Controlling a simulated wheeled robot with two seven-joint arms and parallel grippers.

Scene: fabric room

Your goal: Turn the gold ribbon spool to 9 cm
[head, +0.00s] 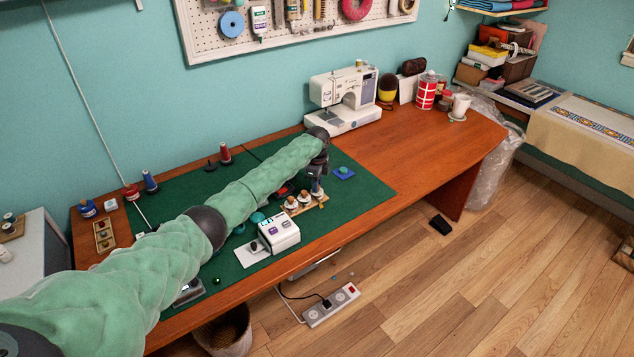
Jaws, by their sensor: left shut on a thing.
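A narrow wooden holder (311,206) lies on the green cutting mat, with pale round-topped spools (291,203) standing on it. My left arm, in a green sleeve, reaches across the mat from the left. My left gripper (317,190) points down at the right end of this holder. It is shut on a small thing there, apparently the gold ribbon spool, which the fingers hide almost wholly. I cannot make out its colour, any ribbon or a length reading. My right gripper is not in view.
A white box-shaped device (278,233) stands just in front of the holder. A blue pad with a green piece (344,173) lies to the right. The sewing machine (343,100) stands behind. The right part of the brown table (440,140) is mostly clear.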

